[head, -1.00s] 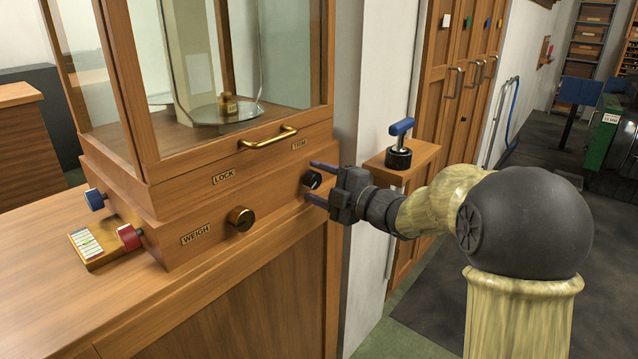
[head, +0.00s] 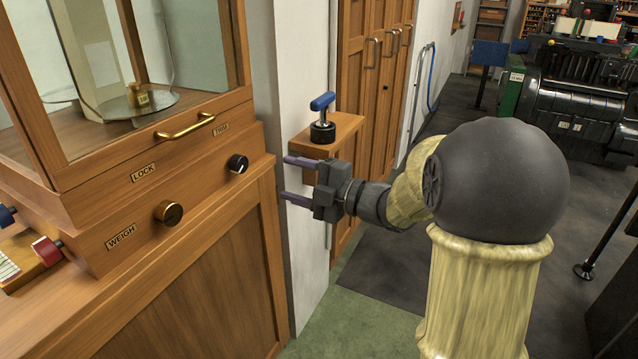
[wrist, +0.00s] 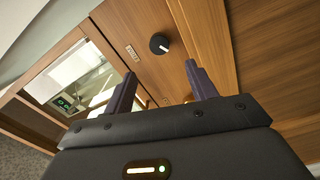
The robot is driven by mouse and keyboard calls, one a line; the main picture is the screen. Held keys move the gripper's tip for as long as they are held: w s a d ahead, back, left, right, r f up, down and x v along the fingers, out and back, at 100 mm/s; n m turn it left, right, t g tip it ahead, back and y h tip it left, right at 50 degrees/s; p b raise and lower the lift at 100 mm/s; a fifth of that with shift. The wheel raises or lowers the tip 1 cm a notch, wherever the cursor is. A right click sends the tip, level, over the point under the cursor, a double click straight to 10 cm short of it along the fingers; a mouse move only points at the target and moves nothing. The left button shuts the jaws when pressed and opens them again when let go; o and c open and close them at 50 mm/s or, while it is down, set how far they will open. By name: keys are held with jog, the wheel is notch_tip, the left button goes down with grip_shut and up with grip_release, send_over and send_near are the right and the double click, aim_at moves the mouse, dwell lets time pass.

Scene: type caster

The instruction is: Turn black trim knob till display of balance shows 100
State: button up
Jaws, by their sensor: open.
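A brass handle (head: 186,126) is above. A blue-handled tool (head: 322,118) stands on a wooden shelf behind my gripper. Green floor (head: 350,335) is clear below.

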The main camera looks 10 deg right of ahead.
jog(key=v, duration=0.5)
jog(key=shift+d, duration=0.1)
